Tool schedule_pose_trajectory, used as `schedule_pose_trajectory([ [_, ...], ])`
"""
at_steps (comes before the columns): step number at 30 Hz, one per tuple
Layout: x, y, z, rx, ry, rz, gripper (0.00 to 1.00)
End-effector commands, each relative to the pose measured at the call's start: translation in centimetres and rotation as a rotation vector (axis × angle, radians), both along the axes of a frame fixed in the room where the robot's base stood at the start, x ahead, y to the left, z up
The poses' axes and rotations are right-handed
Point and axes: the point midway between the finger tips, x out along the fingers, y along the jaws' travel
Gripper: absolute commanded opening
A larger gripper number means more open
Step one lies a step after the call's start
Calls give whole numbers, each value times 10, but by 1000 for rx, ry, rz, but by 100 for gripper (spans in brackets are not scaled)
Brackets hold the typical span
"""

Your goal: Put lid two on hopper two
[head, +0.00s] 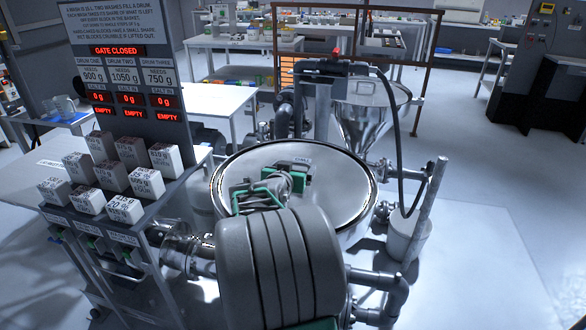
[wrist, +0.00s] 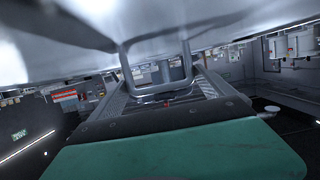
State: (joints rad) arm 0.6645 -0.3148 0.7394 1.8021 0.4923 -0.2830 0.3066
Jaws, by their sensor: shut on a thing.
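A large round steel lid (head: 330,172) lies level in the middle of the head view, with a small label near its far side that I cannot read surely. My gripper (head: 284,186) is over the lid and shut on its handle. In the wrist view the looped metal handle (wrist: 157,68) stands between the fingers of my gripper (wrist: 160,85), close under a blurred steel surface. A conical steel hopper (head: 362,125) stands behind the lid to the right. What lies directly under the lid is mostly hidden, so I cannot tell whether the lid rests on anything.
A rack at the left holds several white labelled blocks (head: 163,160) under a sign board (head: 120,65) reading gate closed. Pipes, a dark hose and an upright post (head: 428,205) stand right of the lid. A white bucket (head: 408,238) is beside them. The right floor is clear.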

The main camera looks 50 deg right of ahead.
Motion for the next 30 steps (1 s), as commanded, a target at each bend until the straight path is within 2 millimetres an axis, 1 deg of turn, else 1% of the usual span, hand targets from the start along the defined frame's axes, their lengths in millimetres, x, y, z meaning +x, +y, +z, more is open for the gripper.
schedule_pose_trajectory([
  [1,1,-1,3,-6,-5,0,20],
  [18,1,-1,-7,-6,-5,0,20],
  [19,1,-1,-7,-6,-5,0,93],
  [21,1,-1,-6,-6,-5,0,99],
  [22,1,-1,-7,-6,-5,0,100],
  [26,0,0,-8,-3,-2,0,100],
  [27,0,1,-13,4,3,0,100],
  [30,-1,4,-11,3,2,1,100],
])
